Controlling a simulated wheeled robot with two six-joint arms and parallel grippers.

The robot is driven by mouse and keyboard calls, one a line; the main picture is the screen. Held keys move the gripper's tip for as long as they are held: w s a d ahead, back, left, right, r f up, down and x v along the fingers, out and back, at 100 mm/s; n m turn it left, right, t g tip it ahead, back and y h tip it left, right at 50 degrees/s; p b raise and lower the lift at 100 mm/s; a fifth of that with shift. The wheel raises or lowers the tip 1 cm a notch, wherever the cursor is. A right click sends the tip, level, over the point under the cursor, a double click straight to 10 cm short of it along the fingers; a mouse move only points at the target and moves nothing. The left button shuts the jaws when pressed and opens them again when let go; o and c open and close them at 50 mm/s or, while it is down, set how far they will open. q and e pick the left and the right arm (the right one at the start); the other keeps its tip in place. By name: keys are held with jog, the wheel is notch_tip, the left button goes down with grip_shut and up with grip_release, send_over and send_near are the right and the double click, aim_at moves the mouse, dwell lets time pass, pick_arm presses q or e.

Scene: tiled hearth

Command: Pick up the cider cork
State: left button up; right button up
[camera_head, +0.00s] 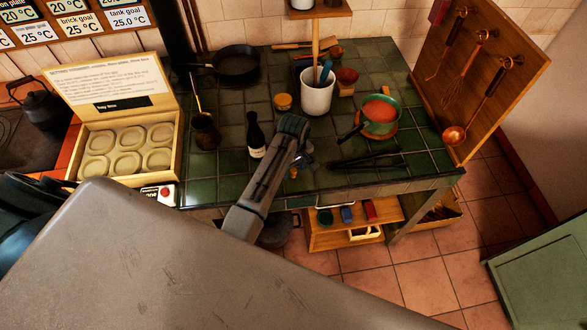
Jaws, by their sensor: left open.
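My left arm reaches over the green-tiled hearth top (215,165), and my left gripper (304,162) points down near its front edge. The gripper is open. A small tan-orange thing (294,172) shows just beside the fingertips; it may be the cider cork, but it is too small to be sure. I cannot tell whether the fingers touch it. A dark bottle with a pale label (255,137) stands upright to the left of my arm. My right gripper is not in view.
A white utensil crock (317,97), a green pot with orange contents (380,116) and dark tongs (368,160) stand or lie to the right. Utensils hang on a wooden board (510,55).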

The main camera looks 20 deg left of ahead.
pick_arm(q)
jog(key=shift+f, duration=0.95)
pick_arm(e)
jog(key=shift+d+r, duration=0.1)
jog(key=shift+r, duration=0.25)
pick_arm(q)
grip_shut()
jog(key=shift+w+r, duration=0.1)
